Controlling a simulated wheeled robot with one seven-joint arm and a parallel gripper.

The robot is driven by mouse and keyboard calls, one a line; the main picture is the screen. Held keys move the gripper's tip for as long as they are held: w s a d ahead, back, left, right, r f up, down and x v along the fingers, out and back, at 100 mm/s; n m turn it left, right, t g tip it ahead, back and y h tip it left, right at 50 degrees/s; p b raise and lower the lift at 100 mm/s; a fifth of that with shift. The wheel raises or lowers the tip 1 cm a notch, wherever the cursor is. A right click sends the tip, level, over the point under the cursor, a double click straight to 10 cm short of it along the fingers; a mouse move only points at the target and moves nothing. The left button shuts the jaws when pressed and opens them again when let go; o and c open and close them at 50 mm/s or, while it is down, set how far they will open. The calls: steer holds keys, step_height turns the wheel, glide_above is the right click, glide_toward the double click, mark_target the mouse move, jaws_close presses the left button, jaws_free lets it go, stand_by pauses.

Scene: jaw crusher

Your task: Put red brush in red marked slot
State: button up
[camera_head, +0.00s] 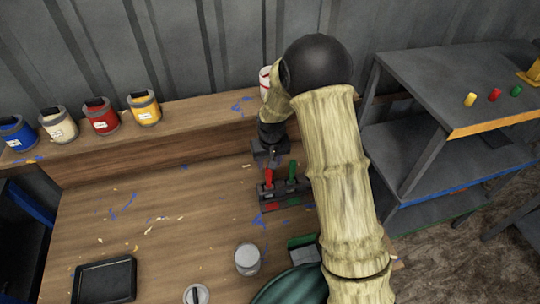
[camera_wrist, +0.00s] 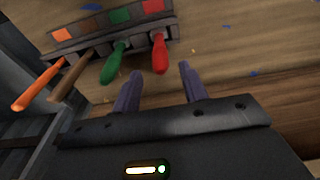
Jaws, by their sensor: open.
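The red brush (camera_wrist: 160,52) shows as a red handle standing at one end of a dark rack (camera_wrist: 175,32), by a red square (camera_wrist: 153,6). It also shows in the head view (camera_head: 268,178). My gripper (camera_wrist: 160,71) is open and empty. Its two fingertips are spread to either side of the red handle's free end; I cannot tell whether they touch it. In the head view my gripper (camera_head: 268,161) is just above the red handle. The brush's lower end is hidden in the rack.
A green-handled brush (camera_wrist: 115,62) stands close beside the red one, then brown (camera_wrist: 72,78) and orange (camera_wrist: 35,88) handles. A grey can (camera_head: 247,259) and a black tray (camera_head: 104,281) are on the workbench (camera_head: 170,220). Paint pots line the back ledge.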

steer(key=shift+s+r+b, duration=0.15)
steer(key=shift+r+b, duration=0.1)
steer(key=shift+r, duration=0.95)
steer(key=shift+s+r+b, duration=0.15)
steer(key=shift+r+b, duration=0.1)
steer(key=shift+r, duration=0.9)
steer(key=shift+s+d, duration=0.1)
steer(key=s+d+r+m, duration=0.1)
steer(key=s+d+r, duration=0.2)
steer(key=s, duration=0.6)
steer(key=s+d+r+m+t, duration=0.1)
steer(key=s+d+r, duration=0.3)
steer(key=s+d, duration=0.4)
steer(key=shift+s+r, duration=0.2)
steer(key=shift+s, duration=1.05)
